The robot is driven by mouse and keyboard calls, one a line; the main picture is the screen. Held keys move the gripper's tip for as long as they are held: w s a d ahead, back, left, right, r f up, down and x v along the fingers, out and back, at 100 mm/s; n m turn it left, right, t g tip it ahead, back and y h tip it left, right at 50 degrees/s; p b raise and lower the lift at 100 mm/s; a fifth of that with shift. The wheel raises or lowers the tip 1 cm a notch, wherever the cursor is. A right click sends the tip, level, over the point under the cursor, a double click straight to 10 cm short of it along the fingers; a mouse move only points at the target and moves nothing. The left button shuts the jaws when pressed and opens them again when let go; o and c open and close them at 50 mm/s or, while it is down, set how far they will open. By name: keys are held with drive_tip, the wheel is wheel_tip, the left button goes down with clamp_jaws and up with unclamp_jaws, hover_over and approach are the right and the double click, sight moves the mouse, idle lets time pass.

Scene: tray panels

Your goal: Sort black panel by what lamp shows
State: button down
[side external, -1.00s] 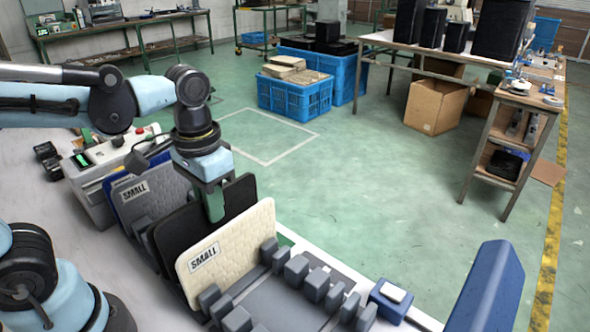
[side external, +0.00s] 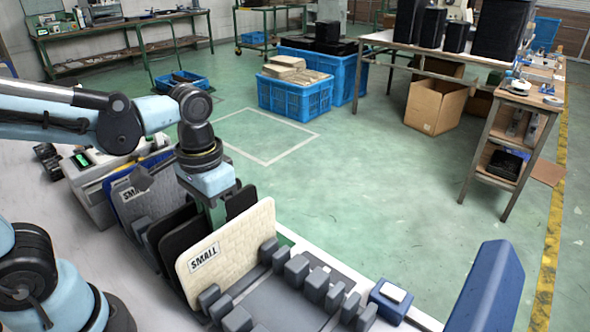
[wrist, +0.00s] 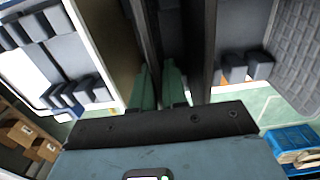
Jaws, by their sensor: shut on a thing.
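My gripper (side external: 214,222) points down among the upright panels. Its green fingers also show in the wrist view (wrist: 160,88), shut on a black panel (wrist: 148,40). In the side view this black panel (side external: 187,240) stands just behind a cream panel (side external: 235,242) marked SMALL. A second dark panel (side external: 166,224) stands behind my gripper, and its edge shows right of the fingers in the wrist view (wrist: 208,45). The lower edges of the black panels are hidden.
Grey rack posts (side external: 297,271) are at the front right. A small blue box (side external: 391,302) with a white top and a tall blue block (side external: 488,290) stand further right. Some rack slots are empty.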

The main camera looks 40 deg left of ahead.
drive_tip(key=shift+f, duration=0.35)
idle(0.3)
drive_tip(key=c, duration=1.1)
unclamp_jaws()
drive_tip(key=shift+r, duration=0.1)
wheel_tip(320, 180, up, 12)
drive_tip(key=shift+f, duration=0.1)
wheel_tip(320, 180, down, 12)
drive_tip(key=shift+r, duration=0.1)
idle(0.8)
